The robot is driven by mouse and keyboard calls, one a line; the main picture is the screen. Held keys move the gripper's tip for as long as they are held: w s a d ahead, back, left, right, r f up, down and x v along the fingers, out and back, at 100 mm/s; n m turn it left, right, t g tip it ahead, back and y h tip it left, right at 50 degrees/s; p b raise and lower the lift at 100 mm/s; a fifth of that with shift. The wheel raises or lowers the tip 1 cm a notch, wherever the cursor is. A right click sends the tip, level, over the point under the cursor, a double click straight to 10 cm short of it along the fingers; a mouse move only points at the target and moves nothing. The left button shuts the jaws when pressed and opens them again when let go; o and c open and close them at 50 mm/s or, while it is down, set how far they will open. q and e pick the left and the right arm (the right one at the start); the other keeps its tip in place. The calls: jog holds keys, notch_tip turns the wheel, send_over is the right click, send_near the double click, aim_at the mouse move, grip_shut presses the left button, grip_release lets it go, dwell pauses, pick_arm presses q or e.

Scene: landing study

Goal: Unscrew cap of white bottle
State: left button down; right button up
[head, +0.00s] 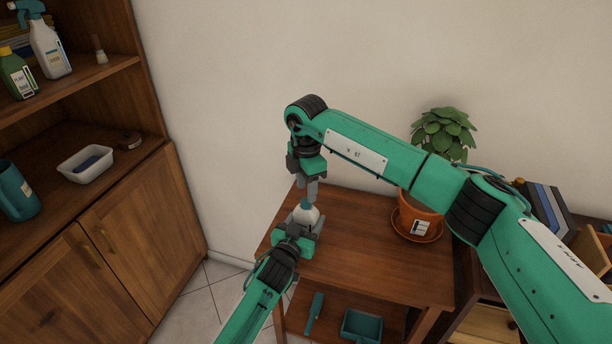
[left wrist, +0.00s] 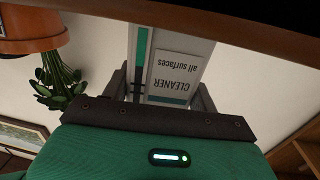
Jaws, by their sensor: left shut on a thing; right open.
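The white bottle (head: 309,216) stands at the left end of the wooden table in the head view, with a small teal cap (head: 305,204) on top. My left gripper (head: 299,232) is shut around its body. In the left wrist view the bottle (left wrist: 179,72) sits between the fingers, its label reading "CLEANER all surfaces" upside down. My right gripper (head: 311,190) is open and points down from above, its fingers at the cap. I cannot tell whether they touch it. The bottle's lower part is hidden behind my left gripper.
A potted plant (head: 420,212) on a saucer stands right of the bottle on the table (head: 365,262), behind my right arm. A shelf unit (head: 130,230) at left holds a spray bottle (head: 50,52), a green bottle (head: 17,76) and a white tub (head: 86,164). Bare tabletop lies in front of the plant.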

aim_at(306, 201)
jog(key=shift+f, duration=2.05)
grip_shut()
